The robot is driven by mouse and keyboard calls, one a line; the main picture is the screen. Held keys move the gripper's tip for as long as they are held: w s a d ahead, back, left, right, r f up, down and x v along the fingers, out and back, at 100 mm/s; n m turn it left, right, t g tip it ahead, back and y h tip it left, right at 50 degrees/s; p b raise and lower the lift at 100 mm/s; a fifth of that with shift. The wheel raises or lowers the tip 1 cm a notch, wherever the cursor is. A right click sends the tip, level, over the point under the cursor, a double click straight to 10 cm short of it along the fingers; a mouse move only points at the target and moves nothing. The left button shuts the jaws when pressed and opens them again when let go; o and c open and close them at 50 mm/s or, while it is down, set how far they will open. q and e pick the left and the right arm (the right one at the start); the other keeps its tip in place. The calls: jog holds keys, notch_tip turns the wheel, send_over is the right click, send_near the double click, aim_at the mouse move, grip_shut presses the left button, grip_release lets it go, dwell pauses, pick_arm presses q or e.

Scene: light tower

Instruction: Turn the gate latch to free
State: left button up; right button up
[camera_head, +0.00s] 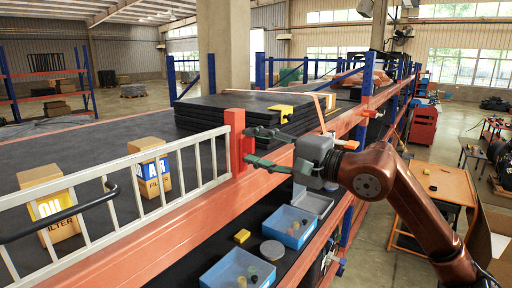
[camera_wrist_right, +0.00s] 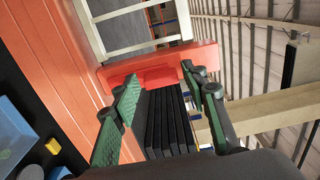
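The white barred gate (camera_head: 130,185) stands along the orange shelf beam at the left, and its bars also show at the top of the right wrist view (camera_wrist_right: 130,30). At its right end is an orange-red post (camera_head: 235,125). A brighter red block, apparently the latch (camera_head: 246,150), sits on the post's right side; it also shows in the right wrist view (camera_wrist_right: 160,76). My right gripper (camera_head: 254,147) is open, its two green-padded fingers pointing at the post, one above the other. In the wrist view the block lies between and beyond the fingertips; contact cannot be told. My left gripper is not in view.
Black stacked sheets (camera_head: 195,112) with a yellow corner piece (camera_head: 281,113) lie behind the post. Two cardboard filter boxes (camera_head: 150,175) stand behind the gate. Blue bins (camera_head: 240,270) sit on the lower shelf. The orange beam (camera_head: 180,225) runs below my right gripper.

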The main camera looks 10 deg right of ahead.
jog(key=shift+o, duration=0.2)
jog(key=shift+w+a, duration=0.1)
jog(key=v, duration=1.2)
